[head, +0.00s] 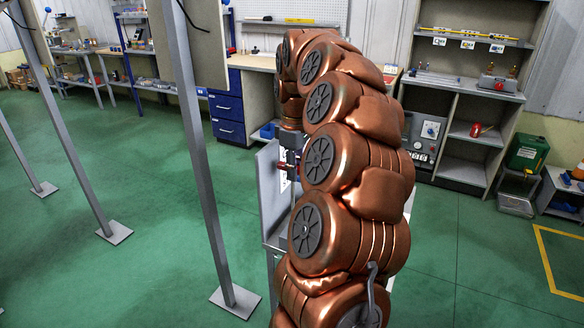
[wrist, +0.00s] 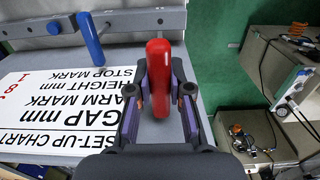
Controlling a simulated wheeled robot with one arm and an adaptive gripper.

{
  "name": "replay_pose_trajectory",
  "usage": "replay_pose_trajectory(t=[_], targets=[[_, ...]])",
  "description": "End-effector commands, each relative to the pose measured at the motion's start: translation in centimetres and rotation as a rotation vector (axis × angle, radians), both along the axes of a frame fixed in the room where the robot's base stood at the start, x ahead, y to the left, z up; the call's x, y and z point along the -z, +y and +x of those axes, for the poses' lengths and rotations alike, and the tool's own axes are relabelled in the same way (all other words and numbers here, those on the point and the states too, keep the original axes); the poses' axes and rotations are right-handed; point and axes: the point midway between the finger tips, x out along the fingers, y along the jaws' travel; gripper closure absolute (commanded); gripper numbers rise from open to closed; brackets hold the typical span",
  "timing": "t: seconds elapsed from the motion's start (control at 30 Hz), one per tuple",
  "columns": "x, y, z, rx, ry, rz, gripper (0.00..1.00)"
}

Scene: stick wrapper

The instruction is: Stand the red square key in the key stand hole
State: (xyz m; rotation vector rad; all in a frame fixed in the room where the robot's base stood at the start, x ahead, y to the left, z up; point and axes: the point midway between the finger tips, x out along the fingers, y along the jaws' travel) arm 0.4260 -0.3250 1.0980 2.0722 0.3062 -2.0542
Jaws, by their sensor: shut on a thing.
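The red key (wrist: 158,70) is in my gripper (wrist: 160,95), between its two fingers, in the wrist view. In the head view the red key (head: 287,166) shows as a small red piece beside my gripper (head: 291,152), left of my copper-coloured arm. No square hole is clearly visible.
An upside-down set-up chart (wrist: 60,105) lies on the grey bench surface left of my gripper. A grey upright panel (head: 270,190) stands beside the gripper. A metal post (head: 200,150) rises to the left. Green floor (wrist: 225,50) shows beyond the bench edge.

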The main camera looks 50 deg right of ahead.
Motion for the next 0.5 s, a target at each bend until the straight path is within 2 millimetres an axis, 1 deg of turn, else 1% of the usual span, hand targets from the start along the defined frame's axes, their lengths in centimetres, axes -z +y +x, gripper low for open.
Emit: replay_pose_trajectory(t=[0.23,0.5], targets=[[0.0,-0.1,-0.2,0.001,0.000,0.001,1.00],[1.6,-0.1,-0.3,0.002,0.002,0.002,1.00]])
